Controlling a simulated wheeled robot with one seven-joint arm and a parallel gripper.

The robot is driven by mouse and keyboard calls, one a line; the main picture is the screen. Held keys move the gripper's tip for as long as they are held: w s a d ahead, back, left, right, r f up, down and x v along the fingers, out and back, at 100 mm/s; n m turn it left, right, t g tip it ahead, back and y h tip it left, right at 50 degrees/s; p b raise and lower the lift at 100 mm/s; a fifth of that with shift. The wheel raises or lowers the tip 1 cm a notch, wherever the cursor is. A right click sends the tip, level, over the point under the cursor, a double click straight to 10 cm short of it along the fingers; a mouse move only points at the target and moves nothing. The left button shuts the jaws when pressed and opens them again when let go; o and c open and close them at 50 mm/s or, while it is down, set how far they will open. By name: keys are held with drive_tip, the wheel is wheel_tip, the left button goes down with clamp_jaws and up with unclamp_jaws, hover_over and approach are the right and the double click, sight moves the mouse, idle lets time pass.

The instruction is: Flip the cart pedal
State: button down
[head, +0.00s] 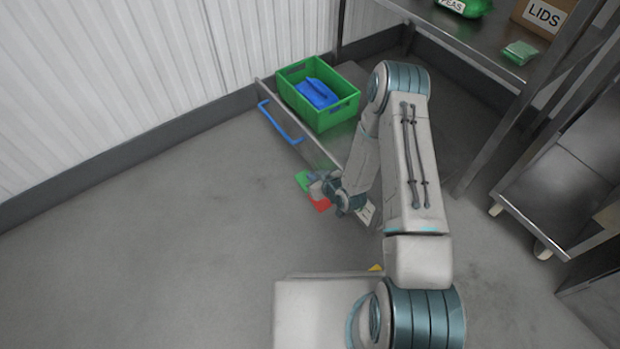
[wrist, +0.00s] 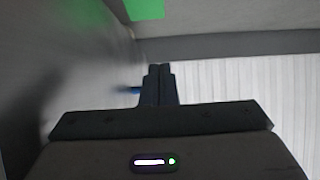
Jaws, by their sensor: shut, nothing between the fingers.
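The cart (head: 330,160) is a low metal platform by the corrugated wall, with a blue push handle (head: 280,122) on its left side. At its near end, low down, are a green pedal-like piece (head: 303,181) and a red one (head: 320,198). My wrist is right beside them and partly covers that end. I cannot tell whether my gripper touches either piece. In the wrist view my gripper (wrist: 158,70) is shut and empty. A plain green surface (wrist: 145,8) shows at the top there; I cannot tell which thing it is.
A green crate (head: 335,117) holding a blue item (head: 317,92) stands on the cart. A steel table (head: 480,45) with a LIDS box (head: 543,15) is at the back right. A wheeled steel rack (head: 560,195) stands at right. The floor (head: 150,240) at left is clear.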

drive_tip(key=b, duration=0.3)
hover_over(301, 181)
drive_tip(key=s, duration=0.1)
drive_tip(key=f, duration=0.4)
drive_tip(key=shift+s+d+f, duration=0.1)
drive_tip(key=shift+d+f, duration=0.2)
drive_tip(key=shift+f, duration=0.05)
drive_tip(key=shift+w+a+f+b, duration=0.15)
drive_tip(key=shift+w+f+b, duration=0.1)
drive_tip(key=shift+f+b, duration=0.3)
drive_tip(key=shift+w+a+f+b, duration=0.1)
drive_tip(key=shift+w+f+b, duration=0.15)
drive_tip(key=shift+f, duration=0.35)
drive_tip(key=shift+w+a+f+b, duration=0.1)
drive_tip(key=shift+f+b, duration=0.35)
drive_tip(key=shift+f, duration=0.3)
drive_tip(key=shift+r, duration=0.1)
